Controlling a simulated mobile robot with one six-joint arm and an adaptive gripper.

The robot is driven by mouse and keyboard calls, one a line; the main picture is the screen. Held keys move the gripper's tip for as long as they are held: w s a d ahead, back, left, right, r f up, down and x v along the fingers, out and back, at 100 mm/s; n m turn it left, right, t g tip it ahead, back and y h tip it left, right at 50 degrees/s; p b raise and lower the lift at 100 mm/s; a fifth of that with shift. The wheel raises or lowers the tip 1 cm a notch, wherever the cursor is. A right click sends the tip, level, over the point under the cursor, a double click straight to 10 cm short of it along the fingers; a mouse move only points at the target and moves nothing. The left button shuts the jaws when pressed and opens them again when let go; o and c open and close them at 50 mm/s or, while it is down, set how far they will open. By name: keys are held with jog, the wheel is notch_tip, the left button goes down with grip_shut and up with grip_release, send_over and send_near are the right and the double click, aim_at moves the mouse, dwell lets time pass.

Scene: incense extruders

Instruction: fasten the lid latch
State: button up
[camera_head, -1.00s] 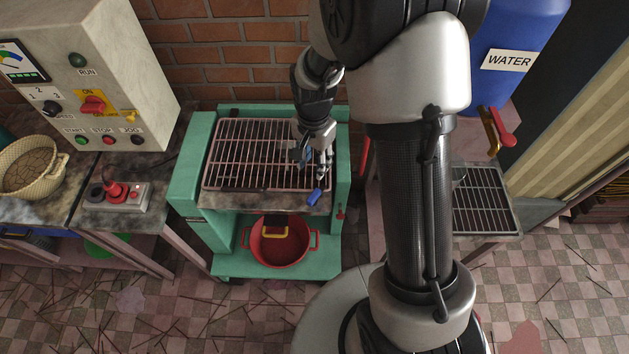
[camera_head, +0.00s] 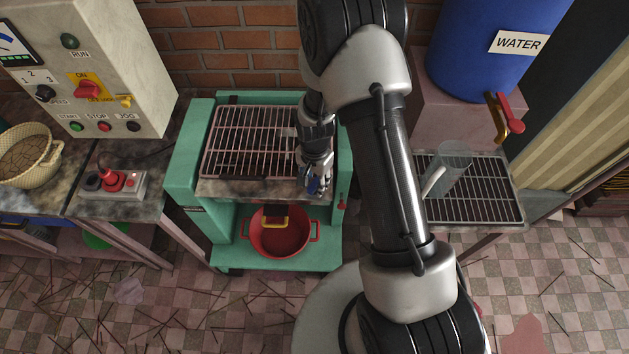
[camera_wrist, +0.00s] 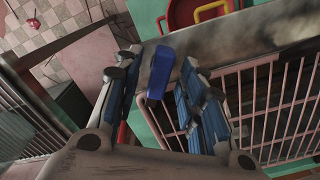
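The latch (camera_wrist: 160,72) has a blue grip and sits at the front edge of the lid, near its right end. The lid is a pinkish wire grate (camera_head: 255,140) lying flat on the green machine (camera_head: 190,165); its bars also show in the wrist view (camera_wrist: 282,100). My gripper (camera_head: 315,190) is over the lid's front right corner. In the wrist view my gripper (camera_wrist: 160,85) has its blue-padded fingers apart, with the latch grip between them, closer to the right finger. In the head view my gripper largely covers the latch, so its exact angle is unclear.
A red pot (camera_head: 280,238) stands on the machine's lower shelf. A control box (camera_head: 95,65) and a joystick box (camera_head: 113,182) are at left. At right are a clear measuring cup (camera_head: 447,172) on a rack and a blue water barrel (camera_head: 480,50).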

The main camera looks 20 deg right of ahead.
jog(key=shift+c, duration=0.3)
grip_shut()
dwell(0.5)
jog(key=shift+n+b, duration=0.8)
jog(key=shift+n, duration=2.4)
jog(key=shift+o, duration=0.3)
grip_release()
